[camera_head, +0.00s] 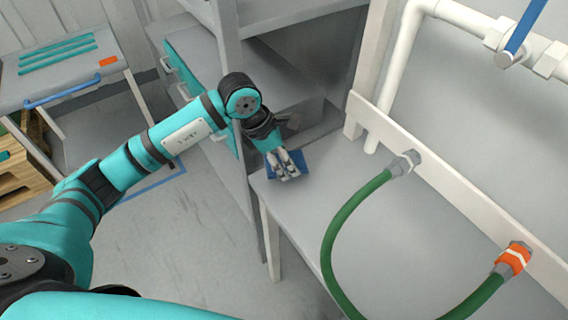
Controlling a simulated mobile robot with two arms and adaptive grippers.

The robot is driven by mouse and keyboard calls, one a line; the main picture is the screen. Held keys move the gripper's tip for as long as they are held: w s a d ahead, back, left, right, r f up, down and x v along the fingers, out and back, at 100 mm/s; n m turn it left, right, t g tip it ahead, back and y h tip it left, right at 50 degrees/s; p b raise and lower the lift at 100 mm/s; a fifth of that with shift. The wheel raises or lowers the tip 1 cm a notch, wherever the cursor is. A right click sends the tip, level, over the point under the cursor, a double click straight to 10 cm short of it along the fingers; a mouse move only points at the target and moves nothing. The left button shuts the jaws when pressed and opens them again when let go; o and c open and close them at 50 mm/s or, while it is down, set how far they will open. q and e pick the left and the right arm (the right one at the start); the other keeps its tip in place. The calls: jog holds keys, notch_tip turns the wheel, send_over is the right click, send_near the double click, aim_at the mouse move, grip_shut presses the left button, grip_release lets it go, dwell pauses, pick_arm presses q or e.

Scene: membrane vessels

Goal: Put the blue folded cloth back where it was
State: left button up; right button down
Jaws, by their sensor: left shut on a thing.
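The blue folded cloth (299,160) is at the back left corner of the grey bench (325,212). My left gripper (287,176) is over it with its fingers pointing down, shut on the cloth. The fingers hide the middle of the cloth, and blue shows on both sides of them. I cannot tell whether the cloth touches the bench top or is a little above it. My right gripper is not in view.
A green hose (335,235) loops over the bench from fittings on the back rail. White pipes (400,70) run up the wall behind. A grey shelf unit (228,30) stands close to my left arm. A table (60,75) with teal rods is at the far left.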

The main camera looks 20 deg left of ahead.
pick_arm(q)
notch_tip(320, 180, down, 3)
jog(key=shift+s+f+p, duration=0.1)
jog(key=shift+p, duration=0.45)
jog(key=shift+f, duration=0.1)
jog(key=shift+f, duration=0.2)
jog(key=o, duration=1.1)
jog(key=shift+r, duration=0.1)
jog(key=shift+r, duration=0.1)
